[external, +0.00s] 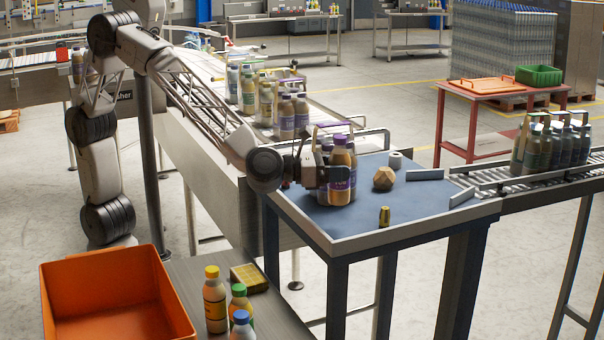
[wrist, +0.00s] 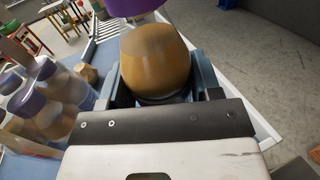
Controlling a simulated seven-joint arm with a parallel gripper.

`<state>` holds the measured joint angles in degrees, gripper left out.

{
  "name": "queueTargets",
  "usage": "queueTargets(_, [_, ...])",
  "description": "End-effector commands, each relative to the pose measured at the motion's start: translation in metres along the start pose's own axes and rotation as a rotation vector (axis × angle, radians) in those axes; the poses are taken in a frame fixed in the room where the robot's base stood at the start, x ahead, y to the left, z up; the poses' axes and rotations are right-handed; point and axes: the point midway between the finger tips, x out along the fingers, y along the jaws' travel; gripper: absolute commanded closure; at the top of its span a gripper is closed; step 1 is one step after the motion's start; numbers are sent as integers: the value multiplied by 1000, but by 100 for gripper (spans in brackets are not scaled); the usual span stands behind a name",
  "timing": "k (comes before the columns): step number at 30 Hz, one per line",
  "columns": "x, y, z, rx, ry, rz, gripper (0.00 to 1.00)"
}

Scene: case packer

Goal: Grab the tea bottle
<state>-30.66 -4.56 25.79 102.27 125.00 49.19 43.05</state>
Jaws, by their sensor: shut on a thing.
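A tea bottle with amber-brown contents and a purple cap (external: 342,160) stands at the left part of the blue-topped table. My gripper (external: 330,178) is shut on this bottle from the left. In the wrist view the bottle (wrist: 155,58) fills the space between the two dark fingers (wrist: 158,88), with its purple cap cut off at the top edge. The bottle looks upright; whether its base touches the table is unclear. More bottles with purplish-grey caps (wrist: 30,100) stand close beside it, partly hidden in the external view.
The blue table (external: 340,222) also carries a faceted tan block (external: 384,178), a white ring (external: 395,160) and a small gold can (external: 385,216). Bottle packs stand on the conveyor behind and on the right roller conveyor (external: 490,182). An orange bin (external: 115,300) is front left.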

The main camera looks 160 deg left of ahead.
Motion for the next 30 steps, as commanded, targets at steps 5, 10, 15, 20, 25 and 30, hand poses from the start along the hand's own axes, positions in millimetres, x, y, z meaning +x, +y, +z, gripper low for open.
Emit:
queueTargets(5, [0,0,22,0,0,0,74])
queueTargets(10, [0,0,32,0,0,0,74])
queueTargets(15, [0,0,33,0,1,0,74])
queueTargets(20, [0,0,33,0,0,0,74])
queueTargets(25, [0,0,33,0,0,0,74])
queueTargets(30, [0,0,33,0,0,0,74])
